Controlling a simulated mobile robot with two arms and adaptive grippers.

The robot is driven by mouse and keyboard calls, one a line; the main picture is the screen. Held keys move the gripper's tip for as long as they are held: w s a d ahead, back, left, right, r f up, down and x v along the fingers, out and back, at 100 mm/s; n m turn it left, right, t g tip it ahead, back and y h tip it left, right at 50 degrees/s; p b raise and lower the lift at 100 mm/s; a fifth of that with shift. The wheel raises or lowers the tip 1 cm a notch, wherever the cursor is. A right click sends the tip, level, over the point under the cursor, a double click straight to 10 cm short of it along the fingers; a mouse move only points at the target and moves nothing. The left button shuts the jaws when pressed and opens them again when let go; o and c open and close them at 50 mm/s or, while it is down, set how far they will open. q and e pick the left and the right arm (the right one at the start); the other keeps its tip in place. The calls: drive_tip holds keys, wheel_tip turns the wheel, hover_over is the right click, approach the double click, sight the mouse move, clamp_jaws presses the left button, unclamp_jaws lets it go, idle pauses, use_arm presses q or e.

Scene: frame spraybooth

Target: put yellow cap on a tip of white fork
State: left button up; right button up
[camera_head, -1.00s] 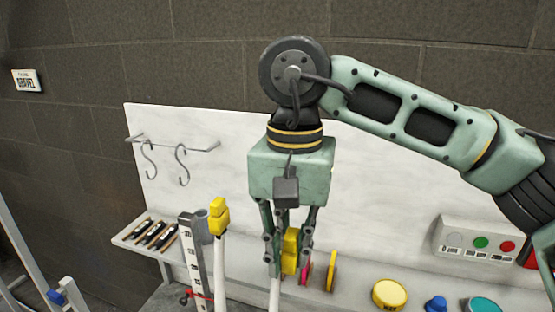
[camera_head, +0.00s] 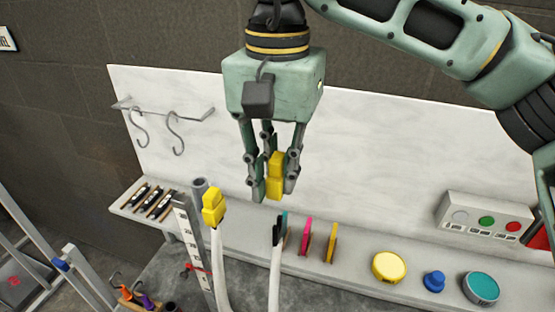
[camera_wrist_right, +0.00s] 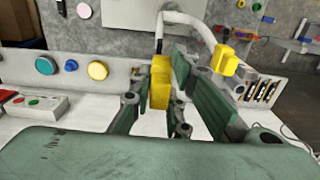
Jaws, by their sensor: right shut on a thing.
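My right gripper (camera_head: 270,190) points down and is shut on a yellow cap (camera_head: 275,176). The white fork (camera_head: 274,285) stands below it with two upright prongs. The prong under the gripper has a bare dark tip (camera_head: 279,230), and a visible gap lies between it and the held cap in the head view. The other prong, to the left, carries a second yellow cap (camera_head: 213,207). In the right wrist view the held cap (camera_wrist_right: 160,82) sits between the fingers, near the curved white fork (camera_wrist_right: 186,18); the capped prong's cap (camera_wrist_right: 226,62) is to the right. My left gripper is not in view.
A shelf against a white panel (camera_head: 400,150) holds pink and yellow discs, a yellow lid (camera_head: 389,267), a blue knob (camera_head: 434,281) and a button box (camera_head: 485,222). A metal ruler (camera_head: 190,245) stands left of the fork. Hooks (camera_head: 175,135) hang at left.

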sight(278, 220)
drive_tip(key=shift+s+r, duration=0.2)
drive_tip(key=shift+s, duration=0.4)
drive_tip(key=shift+w+f+b, duration=0.2)
drive_tip(key=shift+f+b, duration=0.15)
drive_tip(key=shift+f, duration=0.2)
drive_tip(key=shift+w+f+b, duration=0.15)
drive_tip(key=shift+f+b, duration=0.2)
drive_tip(key=shift+f, duration=0.2)
drive_tip(key=shift+s+f+b, duration=0.15)
drive_tip(key=shift+f+b, duration=0.6)
drive_tip(key=shift+f, duration=0.2)
drive_tip(key=shift+f+b, duration=0.35)
drive_tip(key=shift+f, duration=0.25)
drive_tip(key=shift+f+b, duration=1.5)
drive_tip(key=shift+f, duration=0.45)
drive_tip(key=o, duration=0.9)
